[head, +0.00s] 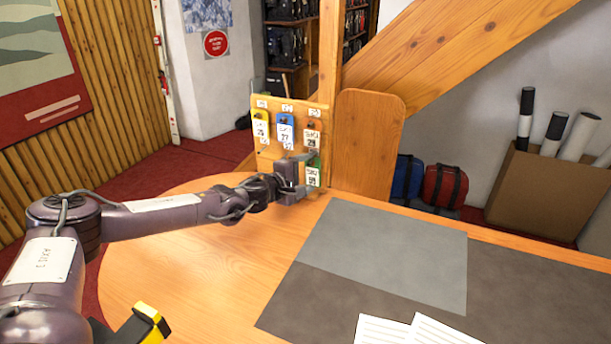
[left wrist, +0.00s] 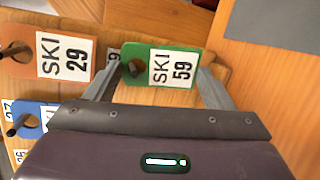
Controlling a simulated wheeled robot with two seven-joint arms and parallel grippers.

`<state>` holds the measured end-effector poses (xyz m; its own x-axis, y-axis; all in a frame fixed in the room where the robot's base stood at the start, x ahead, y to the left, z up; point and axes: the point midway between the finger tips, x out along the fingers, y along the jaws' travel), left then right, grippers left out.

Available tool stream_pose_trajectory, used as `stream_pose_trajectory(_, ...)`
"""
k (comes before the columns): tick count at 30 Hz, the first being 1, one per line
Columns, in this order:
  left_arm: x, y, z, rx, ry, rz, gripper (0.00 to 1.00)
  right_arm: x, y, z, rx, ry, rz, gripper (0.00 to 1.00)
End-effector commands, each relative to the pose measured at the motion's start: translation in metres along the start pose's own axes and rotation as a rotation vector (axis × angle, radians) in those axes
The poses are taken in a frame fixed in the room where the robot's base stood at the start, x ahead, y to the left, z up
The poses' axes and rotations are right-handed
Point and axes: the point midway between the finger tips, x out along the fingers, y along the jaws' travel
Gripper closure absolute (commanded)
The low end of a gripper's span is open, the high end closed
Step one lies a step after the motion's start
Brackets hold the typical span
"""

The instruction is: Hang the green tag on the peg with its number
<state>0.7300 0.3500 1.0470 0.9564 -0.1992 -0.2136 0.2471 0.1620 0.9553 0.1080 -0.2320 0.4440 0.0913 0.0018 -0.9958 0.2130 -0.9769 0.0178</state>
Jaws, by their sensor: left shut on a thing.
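The green tag (head: 314,177), marked SKI 59, is at the lower right of the wooden peg board (head: 265,164). In the left wrist view the green tag (left wrist: 183,66) is between the two fingers of my left gripper (left wrist: 158,72), which is shut on it. Something dark shows at the tag's hole; I cannot tell whether a peg passes through. A number label ending in 9 is partly hidden behind the tag. In the head view my left gripper (head: 306,175) is in front of the board. My right gripper is not in view.
An orange tag marked 29 (left wrist: 66,56) and a blue tag marked 27 (head: 285,127) hang on the board, with a yellow tag (head: 261,125) to their left. A wooden panel (head: 367,145) stands right of the board. A grey mat (head: 385,255) and papers lie on the table.

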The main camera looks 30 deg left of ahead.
Motion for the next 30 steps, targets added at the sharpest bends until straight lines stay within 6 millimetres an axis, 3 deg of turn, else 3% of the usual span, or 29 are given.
stream_pose_trajectory(10,0.0,0.0,0.0,0.0,0.0,0.0,0.45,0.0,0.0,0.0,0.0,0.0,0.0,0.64)
stream_pose_trajectory(11,0.0,0.0,0.0,0.0,0.0,0.0,0.23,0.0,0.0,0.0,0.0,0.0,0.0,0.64)
stream_pose_trajectory(16,0.0,0.0,0.0,0.0,0.0,0.0,0.01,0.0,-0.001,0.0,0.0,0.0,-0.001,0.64)
stream_pose_trajectory(25,-0.003,0.0,-0.001,0.0,0.0,0.0,0.0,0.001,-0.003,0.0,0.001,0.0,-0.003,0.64)
stream_pose_trajectory(30,-0.022,-0.001,-0.002,0.001,0.002,0.001,0.0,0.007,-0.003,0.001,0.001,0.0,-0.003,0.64)
